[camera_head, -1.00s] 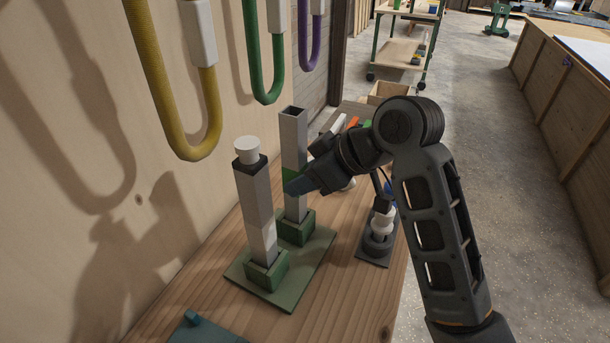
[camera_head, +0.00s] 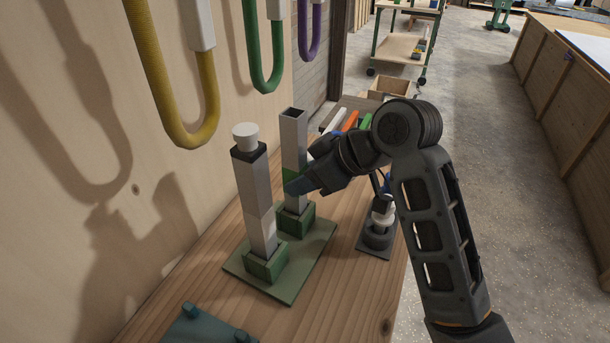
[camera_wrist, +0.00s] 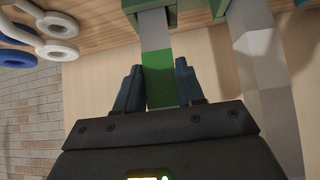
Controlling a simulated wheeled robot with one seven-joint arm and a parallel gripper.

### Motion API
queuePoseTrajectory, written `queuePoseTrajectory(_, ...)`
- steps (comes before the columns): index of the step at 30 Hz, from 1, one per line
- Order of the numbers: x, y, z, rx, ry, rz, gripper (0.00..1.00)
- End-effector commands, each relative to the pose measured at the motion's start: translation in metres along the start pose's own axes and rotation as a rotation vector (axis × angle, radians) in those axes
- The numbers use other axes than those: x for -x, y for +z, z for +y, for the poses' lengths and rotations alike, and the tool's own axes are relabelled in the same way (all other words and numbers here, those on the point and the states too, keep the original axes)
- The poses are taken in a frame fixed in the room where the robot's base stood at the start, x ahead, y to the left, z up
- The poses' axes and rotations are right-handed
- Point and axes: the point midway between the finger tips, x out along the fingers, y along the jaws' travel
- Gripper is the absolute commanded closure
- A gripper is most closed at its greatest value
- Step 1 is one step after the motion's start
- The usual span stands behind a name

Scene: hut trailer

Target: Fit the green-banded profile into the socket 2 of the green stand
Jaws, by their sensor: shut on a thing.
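The green-banded profile (camera_head: 294,140) is a grey, hollow square tube, standing upright at the far socket (camera_head: 296,222) of the green stand (camera_head: 308,258). Its lower end appears to be inside that socket; how deep it sits I cannot tell. My gripper (camera_head: 291,187) is shut on the profile at its green band. In the wrist view the green band (camera_wrist: 159,78) lies between the two fingers of my gripper (camera_wrist: 160,90). The near socket (camera_head: 266,265) holds another grey profile (camera_head: 255,200) with a white round cap. No socket number is readable.
A dark base with a white piece (camera_head: 379,225) stands right of the stand. Coloured bars (camera_head: 349,121) lie behind my arm. A teal fixture (camera_head: 205,328) is at the near edge. Hoses (camera_head: 205,110) hang on the wall at left.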

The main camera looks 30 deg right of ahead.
Motion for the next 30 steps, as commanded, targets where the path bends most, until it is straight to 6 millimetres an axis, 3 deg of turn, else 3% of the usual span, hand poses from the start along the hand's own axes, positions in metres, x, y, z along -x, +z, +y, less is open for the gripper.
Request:
queuePoseTrajectory(4, -0.003, 0.003, 0.000, 0.000, 0.000, 0.001, 1.00)
queuePoseTrajectory(5, -0.003, 0.003, 0.000, 0.000, 0.000, 0.001, 0.61)
queuePoseTrajectory(14, -0.002, 0.002, 0.000, 0.000, 0.000, 0.001, 0.32)
queuePoseTrajectory(23, 0.001, 0.002, 0.000, 0.000, 0.000, 0.000, 0.32)
queuePoseTrajectory(30, 0.034, 0.001, 0.001, 0.000, 0.003, 0.003, 0.32)
